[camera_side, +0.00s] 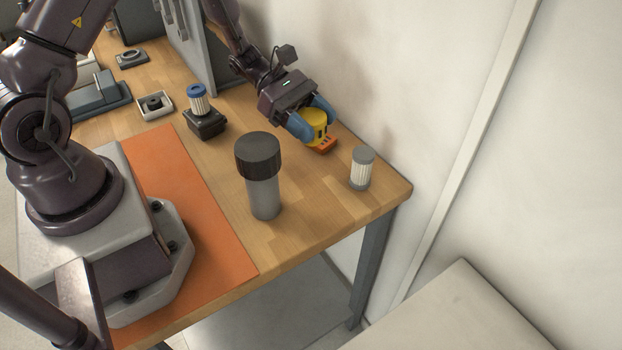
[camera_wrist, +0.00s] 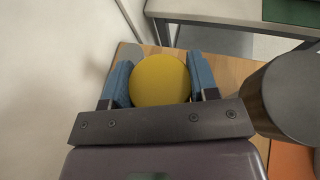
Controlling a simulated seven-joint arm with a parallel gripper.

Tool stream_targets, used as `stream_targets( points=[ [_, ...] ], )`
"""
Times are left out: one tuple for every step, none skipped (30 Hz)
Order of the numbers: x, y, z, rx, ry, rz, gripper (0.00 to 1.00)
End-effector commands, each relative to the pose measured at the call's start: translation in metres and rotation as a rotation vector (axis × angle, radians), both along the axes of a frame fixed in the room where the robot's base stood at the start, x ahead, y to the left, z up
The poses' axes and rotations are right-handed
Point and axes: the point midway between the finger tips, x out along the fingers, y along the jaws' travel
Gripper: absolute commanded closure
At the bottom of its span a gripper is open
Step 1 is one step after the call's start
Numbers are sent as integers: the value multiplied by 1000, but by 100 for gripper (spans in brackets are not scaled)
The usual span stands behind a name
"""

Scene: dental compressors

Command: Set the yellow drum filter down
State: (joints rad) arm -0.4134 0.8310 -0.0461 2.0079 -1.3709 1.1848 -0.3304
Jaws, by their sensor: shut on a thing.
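The yellow drum filter (camera_side: 316,118) is between the blue fingers of my gripper (camera_side: 312,119), near the wall side of the wooden table. My gripper is shut on it. In the wrist view its round yellow top (camera_wrist: 160,80) shows between the two fingers of my gripper (camera_wrist: 160,84). An orange piece (camera_side: 323,144) shows just below the filter in the side view. I cannot tell whether the filter touches it or the table, as the fingers hide part of the filter.
A grey-capped white filter (camera_side: 361,168) stands near the table's right corner. A tall grey canister with a dark cap (camera_side: 260,170) stands left of it. A blue-topped filter (camera_side: 198,99) sits on a black base (camera_side: 205,122). An orange mat (camera_side: 190,200) lies at the front.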

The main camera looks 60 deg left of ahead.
Motion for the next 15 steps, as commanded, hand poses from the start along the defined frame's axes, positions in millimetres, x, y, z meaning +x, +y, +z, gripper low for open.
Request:
stream_targets(
  points=[
    [0, 0, -7, -1, 3, 0, 69],
    [0, 0, -10, -2, 3, 0, 69],
    [0, 0, -16, -2, 3, 0, 69],
    [0, 0, -21, -2, 4, 1, 69],
    [0, 0, -26, -1, 3, 0, 69],
    [-1, 0, -34, -1, 4, 0, 69],
    [-1, -1, -40, -2, 5, -1, 69],
    [-1, -1, -46, -1, 3, -1, 69],
    [0, -1, -53, -2, 4, 0, 69],
    [-1, -1, -58, -2, 4, 0, 69],
    [0, 0, -61, -2, 2, 0, 69],
    [-1, 0, -66, -1, 1, -1, 69],
    [0, 0, -68, -1, 1, -1, 69],
    [0, 0, -70, -1, 1, -1, 69],
    [0, 0, -74, -1, 1, -1, 69]
  ],
)
